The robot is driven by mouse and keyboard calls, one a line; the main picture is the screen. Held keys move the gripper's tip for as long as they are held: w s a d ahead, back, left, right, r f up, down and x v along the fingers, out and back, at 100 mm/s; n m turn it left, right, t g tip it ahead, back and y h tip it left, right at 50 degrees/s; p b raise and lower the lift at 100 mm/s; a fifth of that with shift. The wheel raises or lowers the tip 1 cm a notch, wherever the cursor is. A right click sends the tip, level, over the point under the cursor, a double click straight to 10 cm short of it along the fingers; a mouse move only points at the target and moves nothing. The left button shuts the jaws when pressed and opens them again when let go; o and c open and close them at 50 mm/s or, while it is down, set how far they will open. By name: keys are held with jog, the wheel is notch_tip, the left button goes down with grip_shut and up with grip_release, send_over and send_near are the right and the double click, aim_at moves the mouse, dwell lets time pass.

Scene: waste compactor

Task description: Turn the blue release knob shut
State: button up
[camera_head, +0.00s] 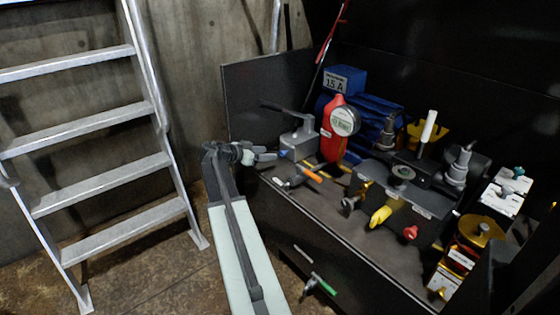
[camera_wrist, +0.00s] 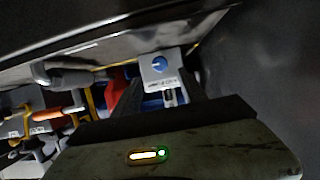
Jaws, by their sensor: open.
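The blue release knob (camera_wrist: 159,64) is a round blue disc with a pale line across it. It sits on the face of a light grey block (camera_wrist: 160,78) with a printed label, in the wrist view. My gripper (camera_wrist: 163,88) is open, its dark fingers apart, with the grey block showing between and beyond them. In the head view my gripper (camera_head: 262,155) is at the left end of the bench, close beside a grey hand pump (camera_head: 298,141) with a dark lever. A small blue spot shows there beside my fingertips; I cannot tell whether they touch it.
Right of the pump stand a red cylinder (camera_head: 332,130) with a round gauge (camera_head: 345,121) and a blue case (camera_head: 343,80). An orange-handled tool (camera_head: 309,172) lies just below the pump. A metal ladder (camera_head: 95,130) stands left, with open floor between.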

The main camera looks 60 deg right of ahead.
aim_at(280, 153)
jog(key=b+x, duration=0.3)
jog(key=x, duration=0.4)
jog(key=shift+d+f, duration=0.25)
grip_shut()
jog(key=shift+w+n+g+y, duration=0.15)
jog(key=shift+n+g+y, duration=0.15)
jog(key=shift+n+g, duration=0.5)
jog(key=shift+f+n+g+b, duration=0.1)
jog(key=shift+n+g+b, duration=0.85)
jog(key=shift+n, duration=0.65)
grip_release()
